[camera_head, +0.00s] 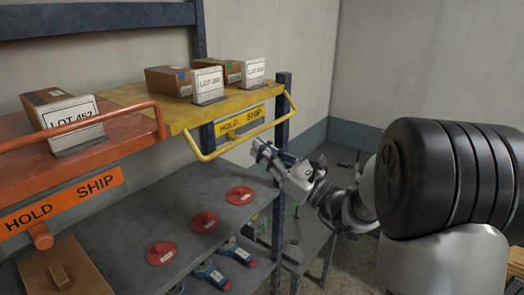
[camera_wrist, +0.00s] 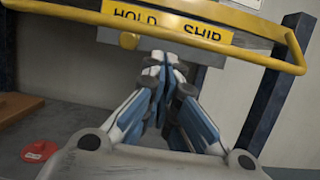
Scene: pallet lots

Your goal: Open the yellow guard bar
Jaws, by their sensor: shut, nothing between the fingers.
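The yellow guard bar (camera_head: 243,136) runs along the front of the yellow shelf (camera_head: 195,108), in front of a yellow HOLD / SHIP label (camera_head: 240,122). In the wrist view the bar (camera_wrist: 160,34) crosses the upper part of the picture, in front of the label (camera_wrist: 170,22). My gripper (camera_head: 262,150) is just below and in front of the bar's right half in the head view. In the wrist view its fingers (camera_wrist: 165,62) are together and empty, their tips just below the bar. I cannot tell whether they touch it.
Cardboard boxes with lot cards (camera_head: 208,83) stand on the yellow shelf. An orange shelf (camera_head: 110,133) with its own orange bar (camera_head: 85,122) is at left. Red discs (camera_head: 204,222) lie on the grey lower shelf (camera_head: 130,222). A dark blue post (camera_head: 283,110) stands at right.

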